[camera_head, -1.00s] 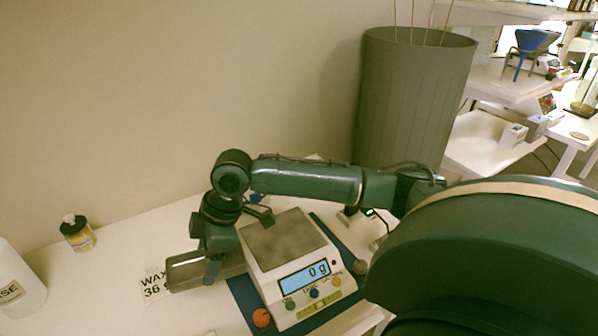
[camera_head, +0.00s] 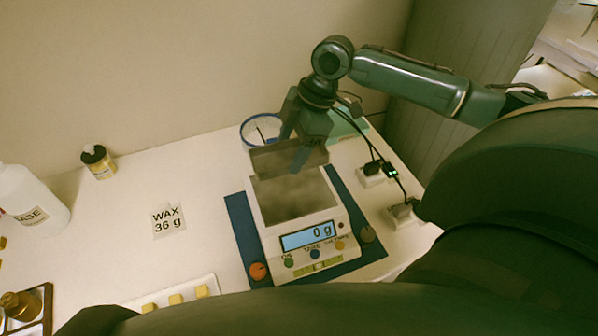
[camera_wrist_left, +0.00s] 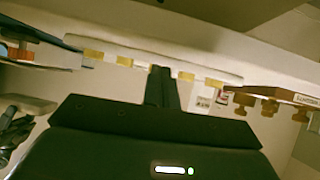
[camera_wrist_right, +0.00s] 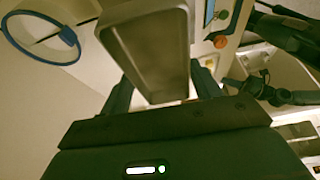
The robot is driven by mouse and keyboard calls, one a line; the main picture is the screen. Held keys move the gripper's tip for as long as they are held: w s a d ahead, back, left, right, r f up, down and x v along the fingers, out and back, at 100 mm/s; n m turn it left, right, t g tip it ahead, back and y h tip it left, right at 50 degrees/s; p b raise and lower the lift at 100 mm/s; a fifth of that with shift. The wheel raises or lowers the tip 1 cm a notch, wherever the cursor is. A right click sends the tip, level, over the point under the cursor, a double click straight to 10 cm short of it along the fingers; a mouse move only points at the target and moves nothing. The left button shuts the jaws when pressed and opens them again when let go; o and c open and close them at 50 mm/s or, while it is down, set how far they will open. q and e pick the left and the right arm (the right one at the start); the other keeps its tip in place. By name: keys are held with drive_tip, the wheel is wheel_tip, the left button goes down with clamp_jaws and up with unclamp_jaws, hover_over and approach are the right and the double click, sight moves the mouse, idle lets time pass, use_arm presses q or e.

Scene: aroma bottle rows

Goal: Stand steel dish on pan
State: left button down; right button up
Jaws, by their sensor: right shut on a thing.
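The steel dish (camera_head: 268,160) is a grey rectangular dish, held over the back edge of the scale's pan. The pan (camera_head: 292,200) is a bare square metal plate on the white scale (camera_head: 268,240), whose display reads 0 g. My right gripper (camera_head: 300,152) is shut on the dish from behind and above. In the right wrist view the dish (camera_wrist_right: 150,45) sits between the two fingers. I cannot tell whether the dish touches the pan. My left gripper (camera_wrist_left: 161,72) shows in the left wrist view with its fingers together and nothing visible between them.
The scale stands on a blue mat (camera_head: 240,225). A blue-rimmed ring (camera_head: 262,130) is behind it; cables and plugs (camera_head: 375,172) are to the right. A WAX 36 g card (camera_head: 168,219), amber bottle (camera_head: 98,162) and white bottle (camera_head: 30,200) are left. A tray of yellow pieces (camera_head: 205,283) is in front.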

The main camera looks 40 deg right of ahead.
sight(315, 153)
drive_tip(key=shift+d, duration=0.25)
wheel_tip(315, 153, down, 10)
drive_tip(key=shift+r, duration=0.15)
idle(0.3)
drive_tip(key=o, duration=1)
drive_tip(key=v, duration=1.2)
